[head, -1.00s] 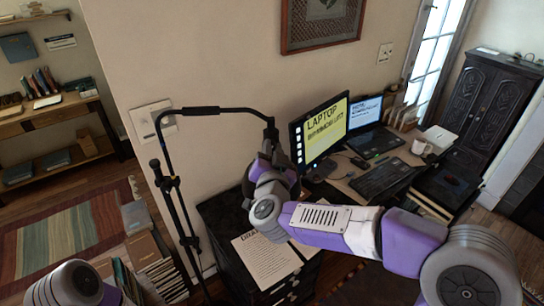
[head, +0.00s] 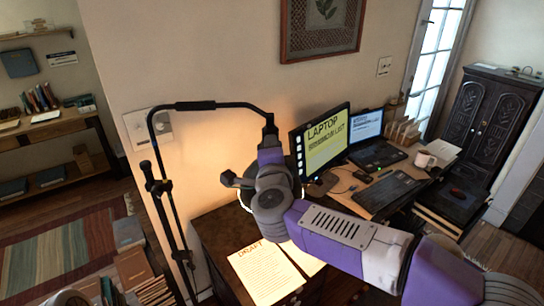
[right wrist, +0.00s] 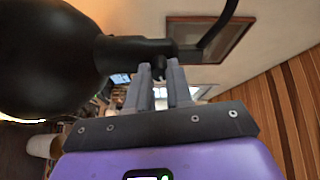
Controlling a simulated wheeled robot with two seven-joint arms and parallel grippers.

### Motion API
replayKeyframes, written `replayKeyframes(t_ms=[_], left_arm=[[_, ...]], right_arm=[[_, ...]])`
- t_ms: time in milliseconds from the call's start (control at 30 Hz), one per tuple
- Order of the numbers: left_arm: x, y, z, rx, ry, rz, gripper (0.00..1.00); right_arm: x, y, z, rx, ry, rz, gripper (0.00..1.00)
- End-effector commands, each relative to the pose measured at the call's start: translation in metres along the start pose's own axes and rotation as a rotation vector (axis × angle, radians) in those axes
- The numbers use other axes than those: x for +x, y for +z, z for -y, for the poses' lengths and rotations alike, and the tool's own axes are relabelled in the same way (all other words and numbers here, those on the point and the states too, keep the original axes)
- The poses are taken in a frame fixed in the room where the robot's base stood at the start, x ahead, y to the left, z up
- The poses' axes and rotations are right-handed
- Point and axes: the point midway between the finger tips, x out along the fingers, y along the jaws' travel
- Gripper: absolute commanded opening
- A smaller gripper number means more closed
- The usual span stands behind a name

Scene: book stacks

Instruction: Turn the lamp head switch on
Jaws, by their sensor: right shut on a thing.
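The lamp is black, with a tall stand (head: 168,200) and an arm (head: 205,106) reaching right. Its head is mostly hidden behind my right wrist in the head view. A bright rim shows beside the wrist, and warm light falls on the wall and cabinet top, so the lamp is lit. In the right wrist view the dark lamp head (right wrist: 45,60) fills the upper left. My right gripper (right wrist: 160,78) is at its neck, its fingers shut on the small dark switch (right wrist: 158,70). My left gripper is out of view.
A dark cabinet under the lamp bears a lit paper marked DRAFT (head: 262,272). A monitor (head: 322,143), a laptop (head: 372,150) and a mug (head: 425,159) stand on the desk to the right. The wall (head: 230,60) is close behind the lamp.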

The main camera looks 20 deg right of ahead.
Motion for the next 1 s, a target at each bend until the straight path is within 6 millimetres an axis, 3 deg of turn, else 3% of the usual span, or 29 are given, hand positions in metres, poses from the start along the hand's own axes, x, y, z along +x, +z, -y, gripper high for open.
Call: replayKeyframes(t_ms=[500,1000], left_arm=[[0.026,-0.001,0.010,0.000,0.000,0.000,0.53],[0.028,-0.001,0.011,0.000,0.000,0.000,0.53]], right_arm=[[-0.001,-0.001,0.002,0.329,-0.005,0.008,0.00],[-0.001,-0.001,0.004,0.387,-0.007,0.010,0.00]])
